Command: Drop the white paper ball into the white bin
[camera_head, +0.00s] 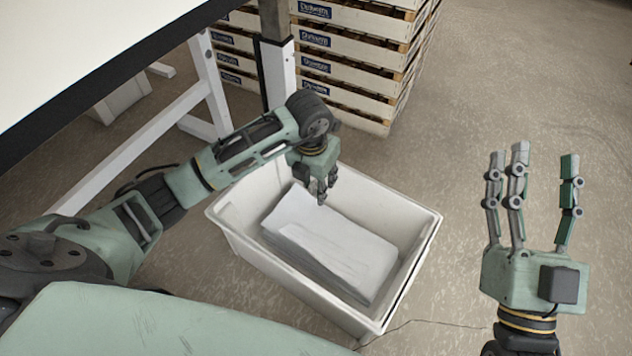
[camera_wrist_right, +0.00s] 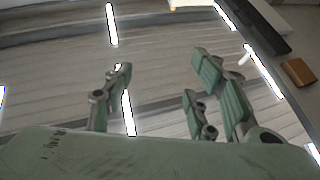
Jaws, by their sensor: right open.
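The white bin (camera_head: 232,234) stands on the floor in the middle of the head view. A white, flat, sheet-like stack (camera_head: 330,245) lies inside it. I do not see a distinct white paper ball in either view. My left gripper (camera_head: 322,196) hangs over the far part of the bin, above the stack. Its fingers are small and close together, and I cannot tell whether they hold anything. My right gripper (camera_head: 538,165) is to the right of the bin, fingers spread and empty. Its open fingers also show in the right wrist view (camera_wrist_right: 165,85).
A table (camera_head: 80,50) with white legs fills the upper left. Stacked wooden crates (camera_head: 350,65) stand behind the bin. The floor (camera_head: 520,90) is clear at right. The right wrist view shows what looks like a ceiling with light strips, and a brown block (camera_wrist_right: 298,72).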

